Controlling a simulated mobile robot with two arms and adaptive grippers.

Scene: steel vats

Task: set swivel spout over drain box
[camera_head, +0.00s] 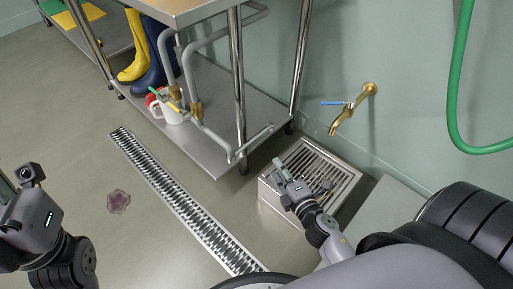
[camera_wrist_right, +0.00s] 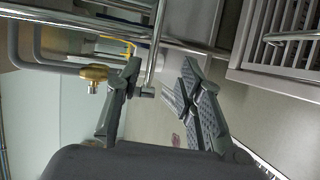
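The swivel spout looks to be the bent grey pipe (camera_head: 215,140) with brass fittings, low at the front of the steel table; its free end points toward the right. The drain box (camera_head: 330,178) is a steel box with a slatted top on the floor against the wall; its slats show at the top right of the right wrist view (camera_wrist_right: 290,45). My right gripper (camera_head: 291,178) is over the drain box's left part, fingers apart and empty. In the wrist view (camera_wrist_right: 160,95) a thin steel tube end shows beyond its fingers. My left gripper (camera_head: 8,190) is partly cut off at the left edge.
A brass wall tap (camera_head: 350,108) with a blue lever is above the drain box. A green hose (camera_head: 455,90) hangs at the right. Boots (camera_head: 150,60) and a white jug (camera_head: 168,108) stand on the lower shelf. A floor grate (camera_head: 180,198) and a purple patch (camera_head: 118,201) are on open floor.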

